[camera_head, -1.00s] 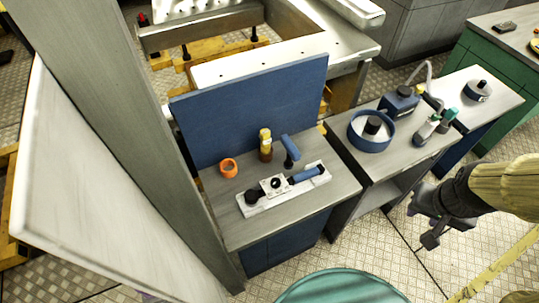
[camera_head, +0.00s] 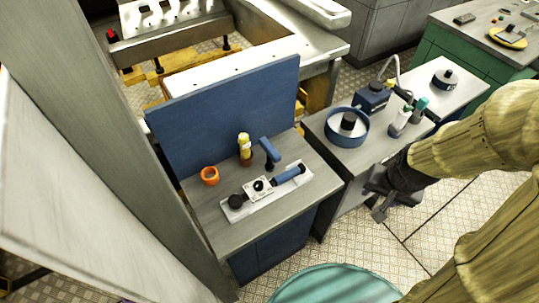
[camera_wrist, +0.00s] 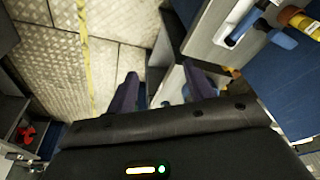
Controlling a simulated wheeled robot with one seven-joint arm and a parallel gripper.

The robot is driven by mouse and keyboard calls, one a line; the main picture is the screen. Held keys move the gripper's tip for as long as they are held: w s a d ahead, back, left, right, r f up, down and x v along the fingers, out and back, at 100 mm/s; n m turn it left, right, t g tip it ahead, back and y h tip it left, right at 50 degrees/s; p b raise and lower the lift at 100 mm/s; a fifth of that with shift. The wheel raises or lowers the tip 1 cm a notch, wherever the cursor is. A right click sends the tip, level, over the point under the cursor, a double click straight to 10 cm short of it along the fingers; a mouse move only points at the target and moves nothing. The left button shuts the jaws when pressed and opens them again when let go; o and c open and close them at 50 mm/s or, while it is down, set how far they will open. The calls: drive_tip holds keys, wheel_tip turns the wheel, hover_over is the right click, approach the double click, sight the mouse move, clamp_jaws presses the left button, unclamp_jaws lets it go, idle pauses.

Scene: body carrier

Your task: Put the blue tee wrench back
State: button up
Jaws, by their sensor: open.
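A blue T-shaped handle on a dark stem, which looks like the blue tee wrench (camera_head: 267,149), stands upright at the back edge of a white holder (camera_head: 236,213) on the grey bench top. I cannot tell whether its stem sits in the holder or behind it. A second blue handle (camera_head: 288,176) lies along the holder's right end. My gripper (camera_head: 379,203) is in front of the right bench, well to the right of the wrench, and empty. In the wrist view its two fingers (camera_wrist: 160,90) are apart; blue handles show at the upper right.
An orange ring (camera_head: 209,175) and a yellow-capped bottle (camera_head: 245,149) stand by the holder, before a blue back panel (camera_head: 225,105). The right bench carries a blue round tray (camera_head: 347,127) and bottles (camera_head: 402,120). A teal round top (camera_head: 335,284) is in front.

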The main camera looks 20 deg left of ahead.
drive_tip(key=w+a+f+m+t+y+b, duration=0.1)
drive_tip(key=w+a+f+m+y+b, duration=0.35)
drive_tip(key=a+f+m, duration=0.7)
drive_tip(key=w+a+m+t+y+b, duration=0.2)
drive_tip(key=w+a+m+t+y, duration=0.2)
drive_tip(key=a+m, duration=0.4)
drive_tip(key=m+t+y, duration=0.1)
drive_tip(key=m, duration=0.4)
drive_tip(key=shift+w+a, duration=0.3)
drive_tip(key=shift+a, duration=0.05)
drive_tip(key=shift+y, duration=0.25)
